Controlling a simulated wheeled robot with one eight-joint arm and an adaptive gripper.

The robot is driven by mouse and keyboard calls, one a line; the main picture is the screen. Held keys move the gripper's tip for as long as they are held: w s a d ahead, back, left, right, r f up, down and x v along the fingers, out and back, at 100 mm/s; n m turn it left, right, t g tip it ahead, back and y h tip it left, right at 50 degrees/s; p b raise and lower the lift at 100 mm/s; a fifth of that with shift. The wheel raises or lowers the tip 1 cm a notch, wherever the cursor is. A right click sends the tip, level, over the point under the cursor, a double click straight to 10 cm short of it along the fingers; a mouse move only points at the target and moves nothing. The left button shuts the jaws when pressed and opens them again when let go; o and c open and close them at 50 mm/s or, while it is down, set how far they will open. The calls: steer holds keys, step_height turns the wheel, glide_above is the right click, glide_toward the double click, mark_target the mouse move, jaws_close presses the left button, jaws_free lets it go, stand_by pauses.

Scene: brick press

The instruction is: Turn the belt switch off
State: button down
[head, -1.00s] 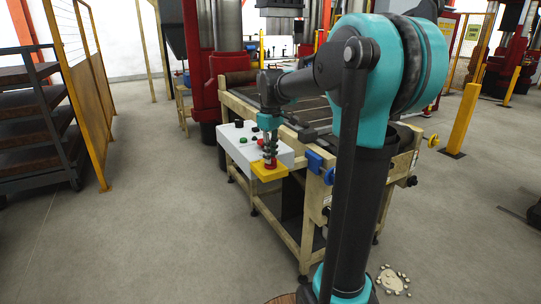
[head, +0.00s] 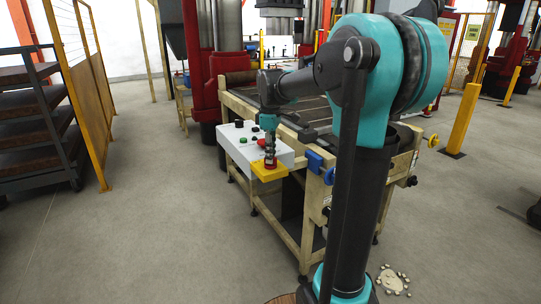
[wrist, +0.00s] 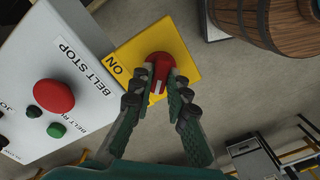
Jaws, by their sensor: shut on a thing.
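The belt switch is a red knob (wrist: 160,66) on a yellow plate (wrist: 190,60) at the corner of the white control box (head: 238,140). The plate also shows in the head view (head: 268,174). A label reading "ON" lies beside the knob, and the knob has a pale mark on its near side. My gripper (wrist: 159,79) is shut on the red knob, one dark finger on each side. In the head view my gripper (head: 270,158) points down onto the plate and hides much of the knob.
A red button (wrist: 53,95) labelled "BELT STOP" and a green button (wrist: 56,130) sit on the box. A conveyor table (head: 300,235) stands behind it. A wooden barrel (wrist: 285,22) shows at upper right in the wrist view. The floor at left is open.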

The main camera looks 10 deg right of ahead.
steer(key=c, duration=1.5)
jaws_free()
steer(key=shift+r, duration=0.1)
step_height(320, 180, up, 12)
steer(key=shift+f, duration=0.1)
steer(key=shift+s, duration=0.1)
